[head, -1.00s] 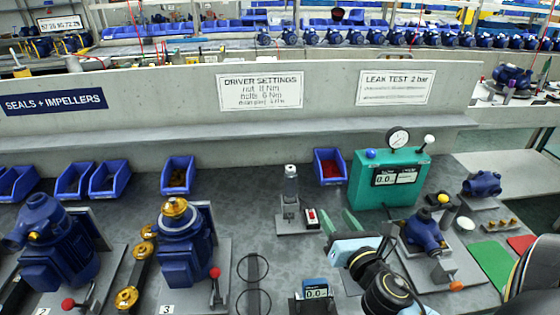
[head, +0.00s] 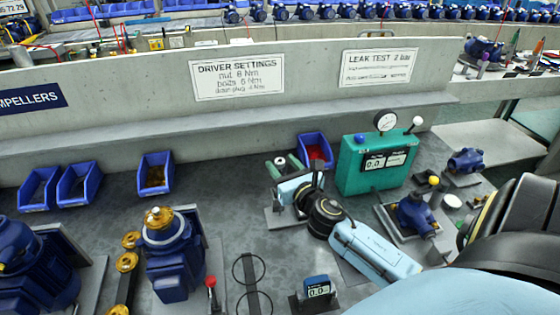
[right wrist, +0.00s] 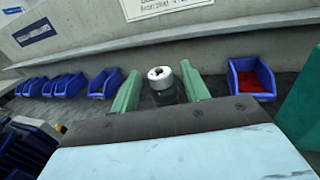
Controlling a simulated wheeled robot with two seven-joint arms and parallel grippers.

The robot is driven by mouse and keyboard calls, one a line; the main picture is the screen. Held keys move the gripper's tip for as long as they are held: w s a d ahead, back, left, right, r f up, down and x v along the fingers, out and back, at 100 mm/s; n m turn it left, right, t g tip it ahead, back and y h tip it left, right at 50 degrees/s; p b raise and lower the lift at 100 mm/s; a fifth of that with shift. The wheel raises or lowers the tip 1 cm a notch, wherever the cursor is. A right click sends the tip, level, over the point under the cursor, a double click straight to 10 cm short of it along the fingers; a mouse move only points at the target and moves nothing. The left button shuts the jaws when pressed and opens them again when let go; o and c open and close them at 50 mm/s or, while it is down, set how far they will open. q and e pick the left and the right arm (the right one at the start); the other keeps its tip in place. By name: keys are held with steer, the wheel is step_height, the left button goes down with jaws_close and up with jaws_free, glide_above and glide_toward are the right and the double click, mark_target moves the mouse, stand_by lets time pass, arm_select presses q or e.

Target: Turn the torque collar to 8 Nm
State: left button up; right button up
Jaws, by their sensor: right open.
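The driver with its torque collar stands on a grey base plate (head: 275,218) in the head view. My right gripper (head: 283,166) largely hides it there. In the right wrist view the driver's pale round top (right wrist: 160,77) shows between the two green fingers of my right gripper (right wrist: 157,92), with dark gaps on both sides. The gripper is open. I cannot tell how deep the driver sits between the fingers, and no collar scale is legible. My left gripper is not in view. A wall sign (head: 238,78) headed DRIVER SETTINGS lists nut, bolts and drain plug values.
A blue bin with red parts (head: 314,152) stands close behind my right gripper. The green leak tester (head: 375,165) with a gauge stands to the right. A small display (head: 317,288) reading about 0.0 is in front. A blue pump (head: 168,255) stands left.

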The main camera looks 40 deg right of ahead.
steer(key=shift+w+d, duration=0.15)
steer(key=shift+w, duration=0.75)
steer(key=c, duration=1)
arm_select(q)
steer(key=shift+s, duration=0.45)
